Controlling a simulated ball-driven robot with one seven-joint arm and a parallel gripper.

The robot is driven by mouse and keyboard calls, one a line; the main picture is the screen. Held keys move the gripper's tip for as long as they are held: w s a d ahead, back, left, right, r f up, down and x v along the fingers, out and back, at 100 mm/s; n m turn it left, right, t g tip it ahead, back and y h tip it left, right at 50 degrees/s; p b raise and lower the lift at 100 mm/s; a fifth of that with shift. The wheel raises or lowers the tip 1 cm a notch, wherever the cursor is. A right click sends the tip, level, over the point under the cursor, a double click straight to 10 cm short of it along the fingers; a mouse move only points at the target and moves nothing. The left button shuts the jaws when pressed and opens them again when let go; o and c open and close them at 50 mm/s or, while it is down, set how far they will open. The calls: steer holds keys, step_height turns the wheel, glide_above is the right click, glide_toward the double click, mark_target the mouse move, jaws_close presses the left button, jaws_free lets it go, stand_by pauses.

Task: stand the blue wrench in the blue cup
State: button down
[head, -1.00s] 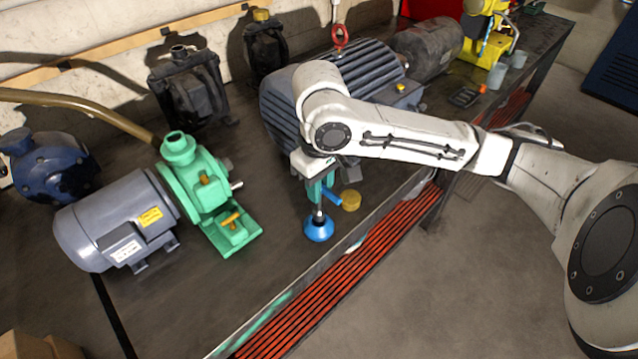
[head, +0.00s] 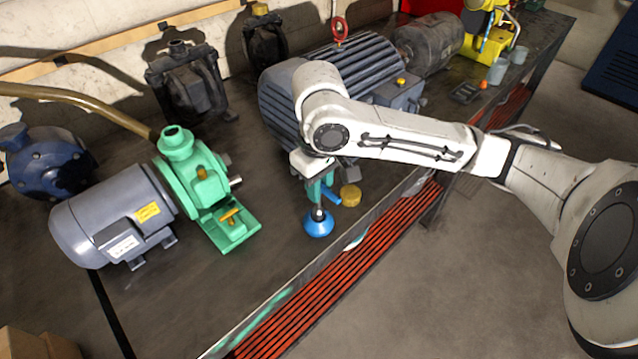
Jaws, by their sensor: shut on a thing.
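My gripper (head: 317,190) points down over the front part of the bench, with narrow green fingers. It is shut on what looks like the blue wrench (head: 331,197), whose blue bar sticks out to the right of the fingers. Directly below is a round blue thing (head: 319,226), with a grey metal piece at its top. It may be the blue cup, but its shape is not clear. I cannot tell whether the grey piece belongs to the wrench or goes inside the blue thing. The fingertips are partly hidden.
A yellow cap (head: 350,195) lies close to the right of my gripper. A green pump (head: 205,187) with a grey motor (head: 110,217) stands at left. A large ribbed motor (head: 345,80) is behind my arm. Pale cups (head: 497,71) stand far right. The bench front edge is near.

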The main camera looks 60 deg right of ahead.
steer(key=shift+f+b, duration=0.8)
steer(key=shift+f, duration=0.35)
steer(key=c, duration=0.9)
jaws_free()
steer(key=shift+r, duration=0.1)
step_height(320, 180, up, 6)
steer(key=p, duration=0.6)
step_height(320, 180, up, 11)
steer(key=shift+f+p, duration=0.2)
steer(key=shift+p, duration=0.15)
